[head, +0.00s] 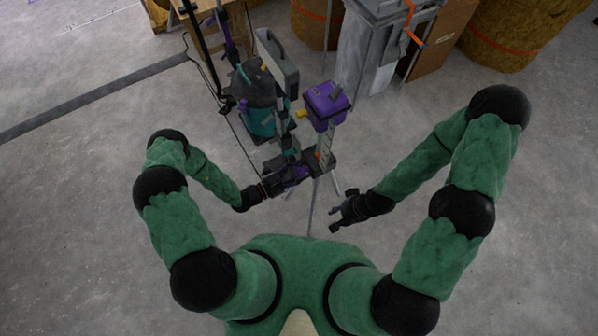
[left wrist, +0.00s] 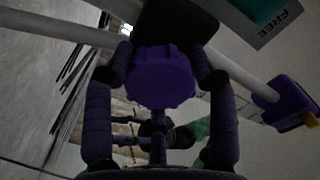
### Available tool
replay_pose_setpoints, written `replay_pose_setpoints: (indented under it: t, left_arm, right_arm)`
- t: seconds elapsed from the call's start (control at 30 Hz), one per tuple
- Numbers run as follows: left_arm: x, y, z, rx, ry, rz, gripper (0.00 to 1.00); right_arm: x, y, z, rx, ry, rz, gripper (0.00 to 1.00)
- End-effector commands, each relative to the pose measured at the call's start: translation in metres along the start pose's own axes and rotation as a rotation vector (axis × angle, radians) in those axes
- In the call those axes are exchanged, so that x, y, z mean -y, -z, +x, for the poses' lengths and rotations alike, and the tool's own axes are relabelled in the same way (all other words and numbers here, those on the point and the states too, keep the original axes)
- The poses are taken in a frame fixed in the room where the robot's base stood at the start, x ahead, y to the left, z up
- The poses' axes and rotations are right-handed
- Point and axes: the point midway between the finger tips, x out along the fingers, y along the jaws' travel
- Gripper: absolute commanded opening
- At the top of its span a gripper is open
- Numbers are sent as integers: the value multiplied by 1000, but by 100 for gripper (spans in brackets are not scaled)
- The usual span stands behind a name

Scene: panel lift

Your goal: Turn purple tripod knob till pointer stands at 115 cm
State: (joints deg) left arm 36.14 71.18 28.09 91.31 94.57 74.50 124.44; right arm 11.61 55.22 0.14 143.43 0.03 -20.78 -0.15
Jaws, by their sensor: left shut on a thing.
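The tripod (head: 325,145) stands ahead of me, with a pale scale on its column and a purple device (head: 326,103) on top. A small red-orange mark, perhaps the pointer, shows at the column's side; its reading is too small to tell. The purple knob (left wrist: 160,78) fills the middle of the left wrist view, below a dark block. My left gripper (head: 304,171) is shut on the knob, one finger on each side. My right gripper (head: 334,217) appears open and empty, to the right of and nearer than the tripod's legs.
A teal and black machine (head: 258,117) with a hose stands close left of the tripod. Behind are a grey bin (head: 362,52), a brown board (head: 441,40) and straw-coloured round bales (head: 515,38).

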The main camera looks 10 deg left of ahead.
Motion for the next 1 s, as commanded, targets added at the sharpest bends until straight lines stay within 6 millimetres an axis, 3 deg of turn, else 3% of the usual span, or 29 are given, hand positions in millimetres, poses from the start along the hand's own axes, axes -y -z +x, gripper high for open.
replay_pose_setpoints:
  t: [0.6,0.63,0.7,1.0]
  left_arm:
    - [-2,0,0,2,-3,52,24]
    - [-2,0,0,2,-3,52,60]
    - [-2,0,0,2,-3,52,80]
    - [-1,0,0,1,-1,53,82]
  right_arm:
    - [0,0,1,0,0,0,40]
    - [0,0,1,0,0,0,40]
    - [0,0,1,0,0,0,40]
    - [0,0,1,0,0,0,40]
